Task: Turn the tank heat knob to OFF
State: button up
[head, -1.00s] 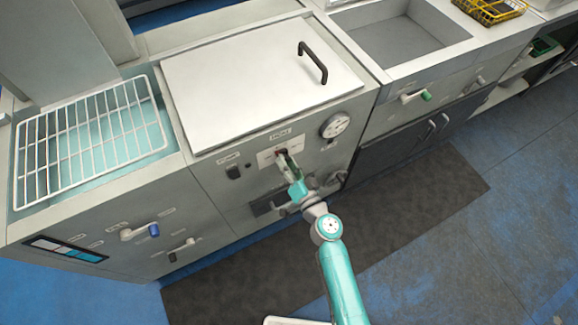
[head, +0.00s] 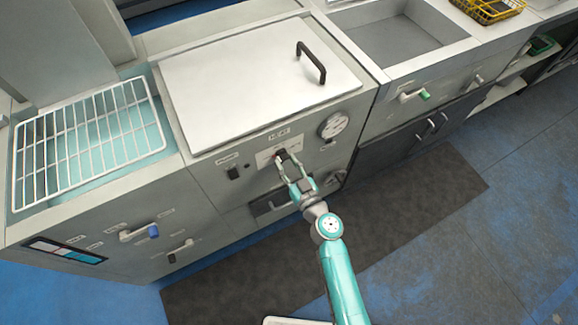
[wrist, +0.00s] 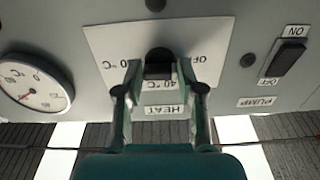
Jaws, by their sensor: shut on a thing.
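The tank heat knob (wrist: 158,62) is dark and sits on a white label plate (wrist: 108,38) marked with temperatures and OFF. In the wrist view the lettering is upside down, with OFF at the right of the plate. My gripper (wrist: 159,72) is shut on the knob, one finger on each side of it. In the head view my gripper (head: 283,160) reaches the plate on the front panel below the tank's lid (head: 250,85). The fingers hide part of the knob and plate.
A round gauge (wrist: 35,82) is beside the plate; it also shows in the head view (head: 334,125). A black pump switch (wrist: 290,57) is on the plate's other side. A drawer-like dark handle (head: 270,205) is below. A dark mat (head: 420,205) covers the floor in front.

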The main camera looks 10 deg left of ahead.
jog(key=shift+a+r, duration=0.1)
dwell(0.3)
jog(key=o, duration=1.1)
jog(key=shift+o, duration=0.2)
jog(key=shift+s+a, duration=0.15)
jog(key=shift+a, duration=0.05)
jog(key=shift+s, duration=0.15)
jog(key=v, duration=1.2)
jog(key=shift+s+d+n, duration=0.15)
jog(key=shift+s+n, duration=0.15)
jog(key=shift+s, duration=0.05)
